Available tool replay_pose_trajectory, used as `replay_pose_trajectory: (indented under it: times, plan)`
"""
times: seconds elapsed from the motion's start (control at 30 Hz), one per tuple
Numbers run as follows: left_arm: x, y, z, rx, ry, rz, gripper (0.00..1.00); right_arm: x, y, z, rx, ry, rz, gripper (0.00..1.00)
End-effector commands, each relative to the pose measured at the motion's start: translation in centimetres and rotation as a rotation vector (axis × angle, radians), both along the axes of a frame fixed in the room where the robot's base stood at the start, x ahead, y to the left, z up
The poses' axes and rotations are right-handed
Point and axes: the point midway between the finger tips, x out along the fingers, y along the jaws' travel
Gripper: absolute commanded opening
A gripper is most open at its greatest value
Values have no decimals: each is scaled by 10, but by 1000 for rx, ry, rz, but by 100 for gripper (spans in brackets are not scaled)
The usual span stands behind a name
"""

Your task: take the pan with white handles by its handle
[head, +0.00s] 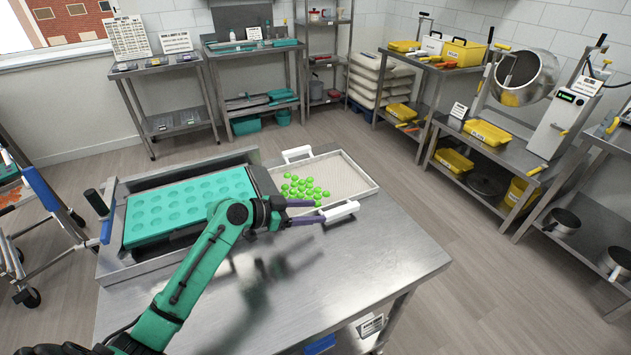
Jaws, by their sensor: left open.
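The pan (345,174) is a shallow pale tray with a metal rim, lying on the steel table. It has one white handle (297,153) at its far left side and another white handle (341,210) at its near side. Several green gummies (305,189) lie in its left part. My left gripper (318,211) is open, its two purple fingers pointing right at the near white handle. The fingertips reach the left end of that handle; I cannot tell whether they touch it. My right gripper is not in view.
A teal mould (185,208) with round cavities sits in a metal frame directly left of the pan. The steel table (380,245) is bare in front and to the right. Shelves with yellow bins (487,132) stand at the right, beyond open floor.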

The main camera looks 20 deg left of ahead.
Motion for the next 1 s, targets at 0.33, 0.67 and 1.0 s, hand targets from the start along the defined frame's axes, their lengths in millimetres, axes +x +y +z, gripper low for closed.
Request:
replay_pose_trajectory:
  times: [0.33, 0.67, 1.0]
  plan:
    - [44, -42, -28, -2, -2, -1, 62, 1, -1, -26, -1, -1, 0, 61]
    - [72, -66, -41, 1, -1, 0, 62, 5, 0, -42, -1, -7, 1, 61]
    - [72, -66, -40, 0, 0, 0, 0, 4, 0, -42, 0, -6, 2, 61]
